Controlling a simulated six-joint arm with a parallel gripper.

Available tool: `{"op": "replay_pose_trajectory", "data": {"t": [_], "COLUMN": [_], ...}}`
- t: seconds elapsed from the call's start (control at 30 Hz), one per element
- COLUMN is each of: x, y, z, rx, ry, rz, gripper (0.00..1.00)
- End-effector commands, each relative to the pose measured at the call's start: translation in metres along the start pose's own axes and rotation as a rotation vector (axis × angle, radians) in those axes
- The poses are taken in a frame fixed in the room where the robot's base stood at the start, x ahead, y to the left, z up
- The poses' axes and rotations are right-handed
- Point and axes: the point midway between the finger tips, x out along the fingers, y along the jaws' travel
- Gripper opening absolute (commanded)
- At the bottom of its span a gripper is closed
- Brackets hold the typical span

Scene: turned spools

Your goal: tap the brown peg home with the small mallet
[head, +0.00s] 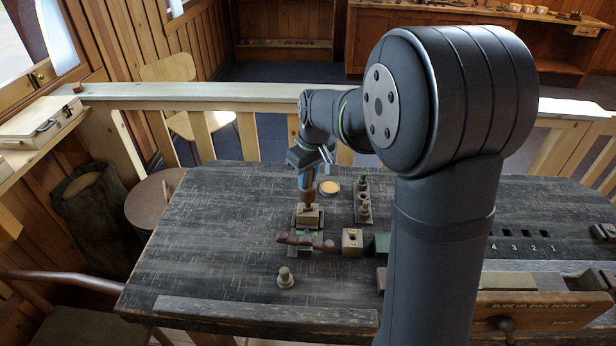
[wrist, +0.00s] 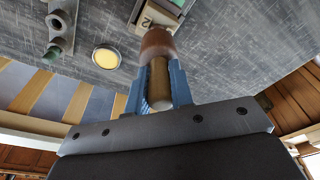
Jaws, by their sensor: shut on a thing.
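My gripper (head: 307,178) is above the left middle of the table, with its blue fingers pointing down. In the wrist view my gripper (wrist: 162,75) is shut on the small mallet, around its light wooden handle. The mallet's brown head (wrist: 157,43) is at the far end, and the mallet (head: 307,196) hangs upright in the head view. Straight below is a pale wooden block (head: 308,218), marked with a 2 in the wrist view (wrist: 146,21). The head is just over the block; I cannot tell if they touch. The brown peg cannot be made out under the mallet.
A brown knobbly piece (head: 305,241) lies in front of the block. A small turned spool (head: 286,278) stands nearer the front edge. A holed wooden cube (head: 352,242), a rack with turned pieces (head: 363,208) and a yellow-topped round dish (head: 329,187) are to the right. The table's left is clear.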

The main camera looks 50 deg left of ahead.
Motion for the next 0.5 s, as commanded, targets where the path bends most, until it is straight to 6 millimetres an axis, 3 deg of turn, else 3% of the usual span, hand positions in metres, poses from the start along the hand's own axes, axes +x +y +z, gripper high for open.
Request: {"op": "replay_pose_trajectory", "data": {"t": [0.2, 0.5], "x": [-0.015, -0.012], "y": [0.0, 0.0], "z": [-0.003, -0.002], "rx": [0.0, 0.0], "ry": [0.001, -0.001], "rz": [0.0, 0.0], "gripper": [0.0, 0.0]}}
